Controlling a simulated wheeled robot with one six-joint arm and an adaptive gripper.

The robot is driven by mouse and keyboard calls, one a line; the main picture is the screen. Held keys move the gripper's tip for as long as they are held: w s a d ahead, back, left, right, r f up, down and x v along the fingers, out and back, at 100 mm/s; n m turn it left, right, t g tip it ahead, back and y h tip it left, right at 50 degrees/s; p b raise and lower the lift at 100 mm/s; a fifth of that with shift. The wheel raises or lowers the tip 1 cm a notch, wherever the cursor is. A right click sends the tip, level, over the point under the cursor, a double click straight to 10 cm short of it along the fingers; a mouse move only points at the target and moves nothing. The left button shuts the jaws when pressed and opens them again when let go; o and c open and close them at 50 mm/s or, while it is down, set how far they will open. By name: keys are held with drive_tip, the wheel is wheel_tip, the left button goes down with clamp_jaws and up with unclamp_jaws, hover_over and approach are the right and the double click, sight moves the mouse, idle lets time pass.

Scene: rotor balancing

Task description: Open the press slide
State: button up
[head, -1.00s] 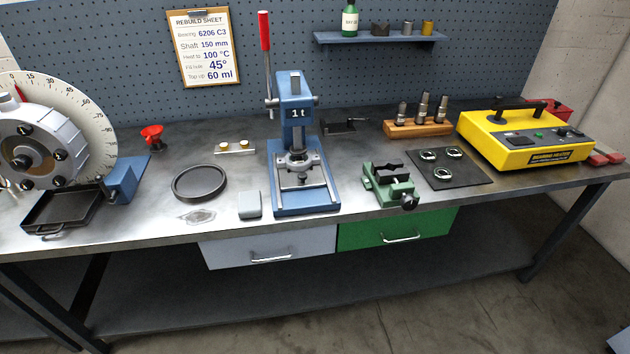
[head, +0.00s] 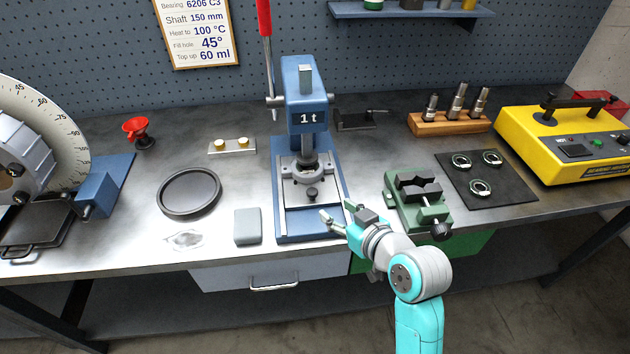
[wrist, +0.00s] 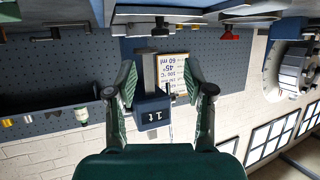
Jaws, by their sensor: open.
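The blue arbor press (head: 304,95), marked "1 t", stands on the bench with its red-tipped lever (head: 264,20) upright at its left. The press slide (head: 298,196) lies low on the press base, a pale plate with a dark knob (head: 312,194) at its front. My gripper (head: 337,209) is open and empty, just right of the slide near the front right corner of the press base, apart from the knob. In the wrist view, which is upside down, the press head (wrist: 153,113) shows beyond my open fingers (wrist: 158,78). The slide is not clear there.
A green vise (head: 420,205) stands close right of my gripper. A grey block (head: 247,226) and a round black pan (head: 189,192) lie left of the press. A dark mat (head: 485,190) with several rings and a yellow heater (head: 565,140) are farther right.

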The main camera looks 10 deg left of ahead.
sight(313, 192)
drive_tip(key=x, duration=1.1)
drive_tip(key=shift+a+r, duration=0.1)
drive_tip(key=shift+r, duration=0.1)
clamp_jaws()
